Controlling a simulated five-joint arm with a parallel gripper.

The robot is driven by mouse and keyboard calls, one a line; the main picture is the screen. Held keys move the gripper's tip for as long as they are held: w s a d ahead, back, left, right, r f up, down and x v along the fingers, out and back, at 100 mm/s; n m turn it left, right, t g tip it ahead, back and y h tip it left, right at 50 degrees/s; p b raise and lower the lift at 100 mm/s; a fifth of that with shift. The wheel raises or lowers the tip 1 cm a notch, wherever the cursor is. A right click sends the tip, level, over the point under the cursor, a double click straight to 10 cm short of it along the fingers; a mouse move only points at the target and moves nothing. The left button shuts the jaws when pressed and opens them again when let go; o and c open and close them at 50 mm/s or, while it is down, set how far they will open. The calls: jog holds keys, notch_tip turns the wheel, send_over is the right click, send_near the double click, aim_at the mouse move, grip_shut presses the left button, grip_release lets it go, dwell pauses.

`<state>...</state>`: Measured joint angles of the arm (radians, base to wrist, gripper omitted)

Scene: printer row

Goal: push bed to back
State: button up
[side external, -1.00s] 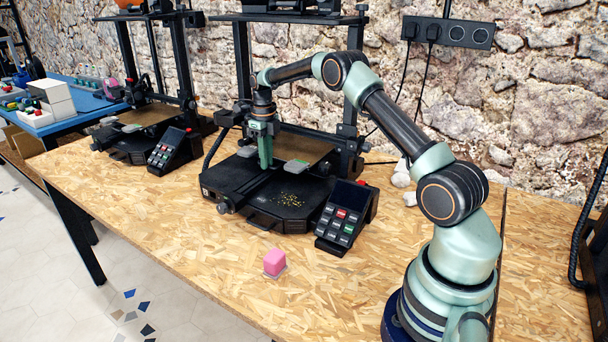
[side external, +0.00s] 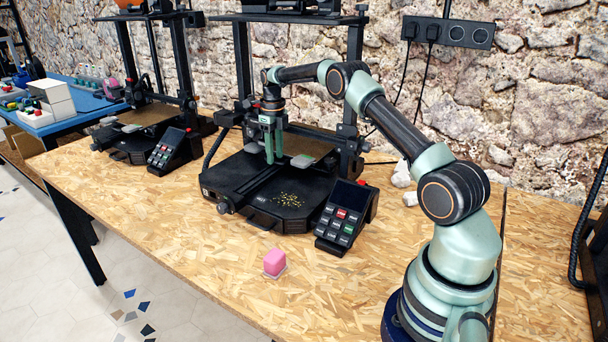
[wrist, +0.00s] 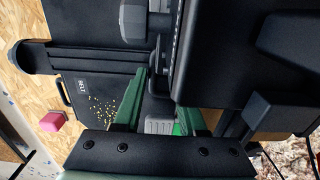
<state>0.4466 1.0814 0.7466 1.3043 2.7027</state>
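The printer bed (side external: 308,147) is a brown plate near the back of the middle printer, under its gantry. Grey clips (side external: 303,162) show at its front corners. My gripper (side external: 273,160) points down at the bed's front edge, between the clips; whether it touches the edge I cannot tell. In the wrist view my gripper's two green fingers (wrist: 162,112) stand apart with nothing held. A grey clip (wrist: 159,126) shows between them there, and most of the bed is hidden.
The printer's black base (side external: 292,200) with yellow specks lies bare in front of the bed. A control panel (side external: 346,215) stands at its right front. A pink block (side external: 275,262) sits on the wooden table (side external: 190,240). A second printer (side external: 140,130) stands to the left.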

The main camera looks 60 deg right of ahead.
jog(key=shift+a, duration=0.15)
notch_tip(320, 180, up, 8)
jog(key=shift+f, duration=0.25)
dwell(0.5)
